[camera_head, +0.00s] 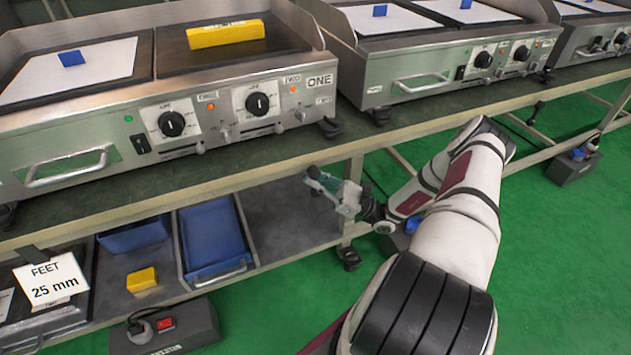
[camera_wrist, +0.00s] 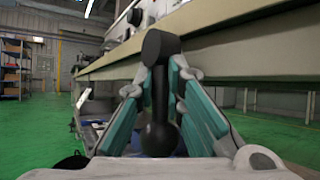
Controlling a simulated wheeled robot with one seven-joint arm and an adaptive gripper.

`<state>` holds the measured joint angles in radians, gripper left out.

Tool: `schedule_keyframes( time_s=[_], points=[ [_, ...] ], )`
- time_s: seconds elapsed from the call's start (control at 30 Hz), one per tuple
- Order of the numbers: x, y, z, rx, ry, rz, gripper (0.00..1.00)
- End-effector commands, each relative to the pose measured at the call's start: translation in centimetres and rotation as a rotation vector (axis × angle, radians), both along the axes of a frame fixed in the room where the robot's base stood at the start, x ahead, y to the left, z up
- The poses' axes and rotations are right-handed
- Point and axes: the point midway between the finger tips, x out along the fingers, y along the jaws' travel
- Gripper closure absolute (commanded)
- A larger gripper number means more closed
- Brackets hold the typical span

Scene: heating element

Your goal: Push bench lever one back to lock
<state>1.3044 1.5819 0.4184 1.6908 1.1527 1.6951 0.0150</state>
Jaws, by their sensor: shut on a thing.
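A black lever (camera_wrist: 161,95) with a round knob at its lower end and a thick cylinder at its top stands upright in the wrist view. My gripper (camera_head: 322,180) is at the front edge of the bench (camera_head: 230,183), below the griddle marked ONE (camera_head: 240,106). In the wrist view the teal fingers of my gripper (camera_wrist: 160,82) are on either side of the lever's shaft, shut on it. Whether the lever is locked does not show.
The bench edge (camera_wrist: 225,48) runs close above and to the right of my gripper. A bench leg (camera_head: 352,200) stands beside it. A lower shelf holds a blue tray (camera_head: 212,240) and a yellow block (camera_head: 142,279). Green floor (camera_head: 300,305) is open in front.

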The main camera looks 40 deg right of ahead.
Motion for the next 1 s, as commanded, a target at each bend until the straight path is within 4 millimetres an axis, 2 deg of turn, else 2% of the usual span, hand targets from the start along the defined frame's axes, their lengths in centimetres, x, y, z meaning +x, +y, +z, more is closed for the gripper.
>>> schedule_keyframes(
  time_s=[0.4,0.43,0.47,0.8,1.0],
  points=[
    [-0.1,-0.1,-0.2,0.005,0.001,-0.002,1.00],
    [-0.1,-0.1,-0.2,0.005,0.001,-0.002,0.83],
    [-0.1,-0.1,-0.2,0.005,0.001,-0.002,0.80],
    [-0.2,-0.1,-0.2,0.004,0.000,-0.001,0.80],
    [-1.7,-1.5,-1.5,0.005,0.001,-0.004,0.80]
  ],
)
